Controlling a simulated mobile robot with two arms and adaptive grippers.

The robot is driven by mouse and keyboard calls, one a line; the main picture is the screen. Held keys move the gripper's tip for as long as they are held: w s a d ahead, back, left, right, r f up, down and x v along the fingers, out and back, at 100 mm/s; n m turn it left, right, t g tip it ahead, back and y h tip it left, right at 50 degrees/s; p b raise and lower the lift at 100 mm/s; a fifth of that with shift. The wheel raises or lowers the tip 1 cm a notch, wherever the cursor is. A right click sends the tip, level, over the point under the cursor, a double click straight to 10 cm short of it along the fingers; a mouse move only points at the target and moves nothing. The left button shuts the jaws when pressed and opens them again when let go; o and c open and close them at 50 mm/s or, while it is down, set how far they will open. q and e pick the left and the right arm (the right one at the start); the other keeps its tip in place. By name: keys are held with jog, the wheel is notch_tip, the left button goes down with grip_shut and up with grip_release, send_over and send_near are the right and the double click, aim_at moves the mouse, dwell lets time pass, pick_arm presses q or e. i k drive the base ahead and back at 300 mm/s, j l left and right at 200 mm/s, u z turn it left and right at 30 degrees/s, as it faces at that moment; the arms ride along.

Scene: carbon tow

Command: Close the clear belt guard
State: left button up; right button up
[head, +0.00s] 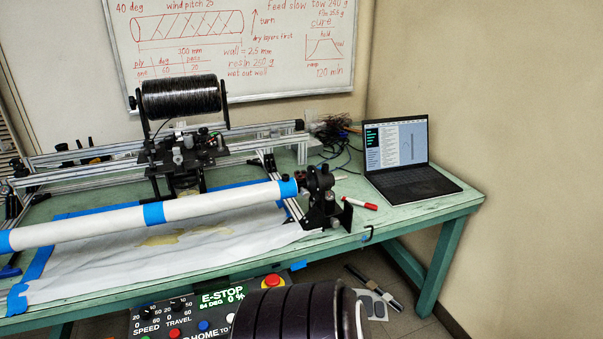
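I cannot make out a clear belt guard in the head view. A filament winder stands on the green bench. Its long white mandrel (150,214) with blue tape bands runs across the front and ends at the right in a black end bracket with a drive part (322,200). I cannot tell whether a clear cover is there. A spool of black tow (181,98) sits on the carriage behind the mandrel. Neither of my grippers shows. A dark ribbed rounded part at the bottom centre hides some of the floor and control panel.
A control panel (205,312) with an E-STOP display and a red button sits at the bench's front. An open laptop (408,165), a red marker (360,204) and loose cables lie on the bench (440,207). A whiteboard (240,45) hangs behind. Floor at the right is mostly clear.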

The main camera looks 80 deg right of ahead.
aim_at(363, 229)
jog(key=k+l+z, duration=0.15)
jog(key=z, duration=0.25)
jog(key=k+l+z, duration=0.1)
jog(key=l+z, duration=1.15)
jog(key=l, duration=1.2)
